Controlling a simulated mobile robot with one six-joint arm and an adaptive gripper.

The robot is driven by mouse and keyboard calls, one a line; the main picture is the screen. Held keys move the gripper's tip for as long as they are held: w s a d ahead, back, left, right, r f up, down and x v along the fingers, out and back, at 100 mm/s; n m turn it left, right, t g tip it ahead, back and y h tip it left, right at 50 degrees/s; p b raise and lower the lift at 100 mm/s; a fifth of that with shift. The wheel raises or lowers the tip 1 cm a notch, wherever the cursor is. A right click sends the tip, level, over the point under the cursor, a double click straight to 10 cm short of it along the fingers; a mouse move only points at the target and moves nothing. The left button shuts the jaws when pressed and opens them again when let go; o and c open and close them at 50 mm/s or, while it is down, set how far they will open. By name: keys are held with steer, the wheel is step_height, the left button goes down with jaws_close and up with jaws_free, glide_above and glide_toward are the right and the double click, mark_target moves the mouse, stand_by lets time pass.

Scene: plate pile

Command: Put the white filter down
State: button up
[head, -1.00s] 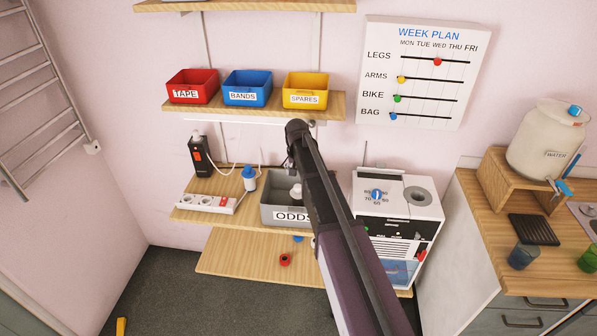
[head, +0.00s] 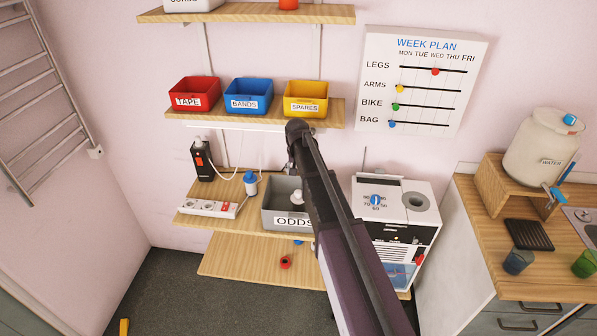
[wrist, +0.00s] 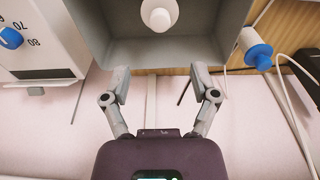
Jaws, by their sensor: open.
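A white, rounded piece (head: 297,197), which looks like the white filter, is inside the grey ODDS bin (head: 271,215) on the middle shelf. It also shows in the wrist view (wrist: 159,15), within the bin's grey walls (wrist: 93,25). My gripper (wrist: 160,82) is open, with nothing between its fingers. Its fingertips are near the bin's edge in the wrist view, apart from the white piece. In the head view my arm hides the gripper and the bin's right part.
A white unit with a blue dial (head: 376,200) stands right of the bin. Left of it are a blue-and-white plug-like item (head: 250,184), a power strip (head: 208,208) and a black device (head: 202,160). Tape, bands and spares bins (head: 305,98) sit on the shelf above.

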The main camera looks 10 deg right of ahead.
steer(key=s+n+g, duration=0.1)
steer(key=s+n, duration=0.2)
steer(key=s, duration=2.5)
steer(key=shift+s+d, duration=0.15)
steer(key=shift+d, duration=0.25)
